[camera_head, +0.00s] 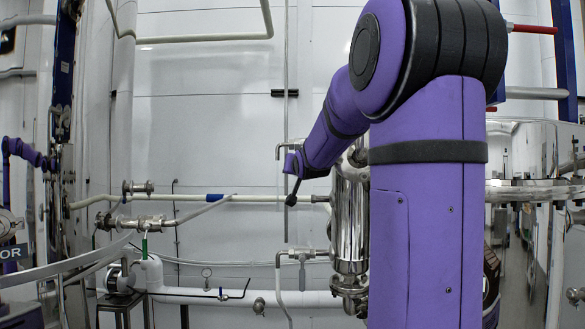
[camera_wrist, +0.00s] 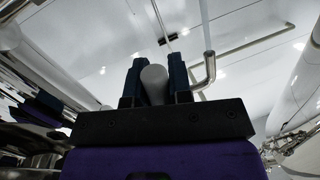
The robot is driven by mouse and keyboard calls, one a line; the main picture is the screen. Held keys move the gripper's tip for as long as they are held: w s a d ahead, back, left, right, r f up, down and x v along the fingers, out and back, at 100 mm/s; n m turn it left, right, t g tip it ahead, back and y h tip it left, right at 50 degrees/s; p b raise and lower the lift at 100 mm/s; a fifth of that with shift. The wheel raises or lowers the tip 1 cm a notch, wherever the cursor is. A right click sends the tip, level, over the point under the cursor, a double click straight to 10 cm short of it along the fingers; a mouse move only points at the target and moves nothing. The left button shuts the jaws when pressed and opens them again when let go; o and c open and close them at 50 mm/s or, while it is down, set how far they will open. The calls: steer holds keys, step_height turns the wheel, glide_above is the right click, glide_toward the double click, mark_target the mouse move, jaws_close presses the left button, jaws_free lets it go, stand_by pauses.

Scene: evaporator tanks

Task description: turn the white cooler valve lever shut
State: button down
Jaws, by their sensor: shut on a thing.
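In the wrist view, my gripper (camera_wrist: 154,72) has a dark finger on each side of a pale, rounded, bar-like piece that looks like the white cooler valve lever (camera_wrist: 153,85). The gripper is shut on it. The lever's far end and its pivot are hidden, so its turn angle cannot be told. In the head view, my purple arm reaches across to the left of an upright shiny steel cylinder, likely the cooler (camera_head: 350,215). The fingers and lever cannot be made out clearly there.
A bent pipe (camera_wrist: 207,68) stands close to the right of the fingers. In the head view, a pale horizontal pipe (camera_head: 250,198) runs behind the wrist, and a thick white pipe (camera_head: 245,296) lies low. Valves and pipes (camera_head: 145,222) crowd the left. A white wall (camera_head: 210,90) stands behind.

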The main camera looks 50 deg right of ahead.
steer(key=shift+s+d+f+n+g, duration=0.1)
steer(key=shift+s+d+n+g, duration=0.3)
steer(key=shift+n, duration=0.5)
steer(key=shift+s, duration=0.15)
steer(key=c, duration=1)
jaws_free()
steer(key=shift+c, duration=0.2)
steer(key=v, duration=1)
steer(key=shift+s+a, duration=0.2)
steer(key=shift+s, duration=0.15)
